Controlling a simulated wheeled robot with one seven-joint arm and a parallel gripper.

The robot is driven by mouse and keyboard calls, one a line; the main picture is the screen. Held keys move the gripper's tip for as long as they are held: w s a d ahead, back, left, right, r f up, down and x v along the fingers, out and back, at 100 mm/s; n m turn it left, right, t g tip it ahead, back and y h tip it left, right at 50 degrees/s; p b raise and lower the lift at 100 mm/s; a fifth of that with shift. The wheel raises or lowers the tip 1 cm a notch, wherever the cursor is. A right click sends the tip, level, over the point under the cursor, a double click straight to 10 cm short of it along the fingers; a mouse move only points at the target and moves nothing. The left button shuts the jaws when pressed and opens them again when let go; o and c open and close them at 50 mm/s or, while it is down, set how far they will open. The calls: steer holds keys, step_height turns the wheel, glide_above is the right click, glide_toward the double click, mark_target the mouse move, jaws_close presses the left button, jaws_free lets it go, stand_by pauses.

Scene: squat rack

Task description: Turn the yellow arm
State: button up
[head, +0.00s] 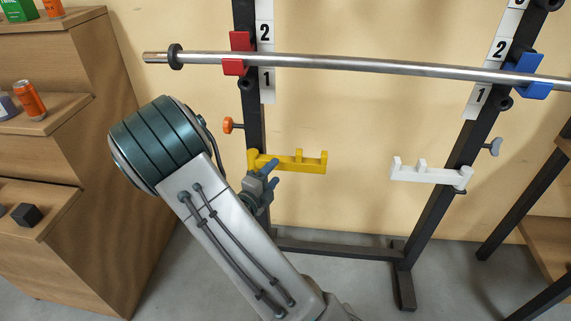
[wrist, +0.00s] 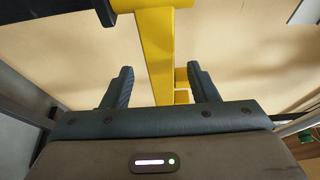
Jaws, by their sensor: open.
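The yellow arm (head: 300,161) sticks out to the right from the left black post of the rack, with upright stubs near its free end. My gripper (head: 267,168) is at the yellow arm near its post end, in front of and slightly below it in the head view. In the wrist view, the yellow arm (wrist: 154,55) runs down the picture between the two dark fingers of my gripper (wrist: 160,85). The fingers are open, one on each side of the bar, with gaps visible. Contact at any point cannot be told.
A metal barbell (head: 380,67) rests across a red holder (head: 236,53) and a blue holder (head: 533,75) above. A white arm (head: 430,174) sits on the right post. A wooden shelf (head: 60,150) stands at the left.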

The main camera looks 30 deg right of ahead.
mark_target(285, 160)
steer(key=b+x, duration=0.2)
steer(key=x, duration=0.5)
steer(key=shift+w+d, duration=0.25)
steer(key=shift+d, duration=0.05)
steer(key=shift+r, duration=0.1)
steer(key=shift+a, duration=0.1)
jaws_close()
